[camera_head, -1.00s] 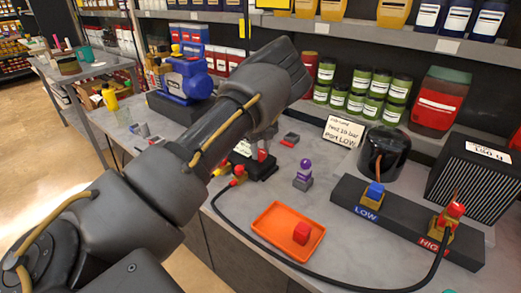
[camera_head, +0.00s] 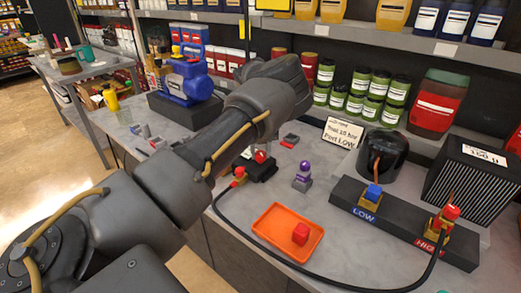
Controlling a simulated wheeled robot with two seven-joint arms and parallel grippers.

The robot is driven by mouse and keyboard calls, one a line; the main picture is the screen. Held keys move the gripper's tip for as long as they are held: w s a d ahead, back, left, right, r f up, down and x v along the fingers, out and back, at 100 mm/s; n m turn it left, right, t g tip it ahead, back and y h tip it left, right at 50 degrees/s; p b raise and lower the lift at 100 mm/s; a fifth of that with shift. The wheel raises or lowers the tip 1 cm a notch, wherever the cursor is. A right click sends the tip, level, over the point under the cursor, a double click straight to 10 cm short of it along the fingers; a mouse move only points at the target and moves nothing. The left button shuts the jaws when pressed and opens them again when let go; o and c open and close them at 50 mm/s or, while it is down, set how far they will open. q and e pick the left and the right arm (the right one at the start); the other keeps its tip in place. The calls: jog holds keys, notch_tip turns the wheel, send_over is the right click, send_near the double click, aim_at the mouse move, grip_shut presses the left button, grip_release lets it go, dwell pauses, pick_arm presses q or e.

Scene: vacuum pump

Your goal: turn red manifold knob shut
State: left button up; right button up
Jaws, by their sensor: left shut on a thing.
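The red manifold knob (camera_head: 260,156) sits on top of a small black manifold block (camera_head: 263,172) on the grey bench, just past my left forearm. My left gripper (camera_head: 262,149) comes down over the knob from above and is shut on it. The fingers are small and mostly hidden behind my wrist and forearm. A red and brass hose fitting (camera_head: 239,174) stands at the block's left side, with a black hose running from it. My right gripper is not in view.
An orange tray (camera_head: 268,239) with a red cube (camera_head: 300,234) lies in front. A purple-topped piece (camera_head: 303,176) stands right of the manifold. A dark block (camera_head: 405,231) with LOW and HIGH ports is farther right. A blue pump (camera_head: 187,78) stands behind left.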

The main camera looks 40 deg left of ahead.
aim_at(260, 153)
pick_arm(q)
jog(key=shift+r+m, duration=0.1)
jog(key=shift+m, duration=0.8)
jog(key=m+p, duration=0.1)
jog(key=m, duration=0.4)
jog(key=m+p, duration=0.1)
jog(key=m, duration=0.3)
jog(key=shift+m+p, duration=0.3)
jog(key=shift+p, duration=0.1)
jog(key=shift+m, duration=0.3)
jog(key=o, duration=1)
notch_tip(260, 153, up, 11)
jog(key=shift+f+b, duration=0.15)
jog(key=shift+b, duration=0.15)
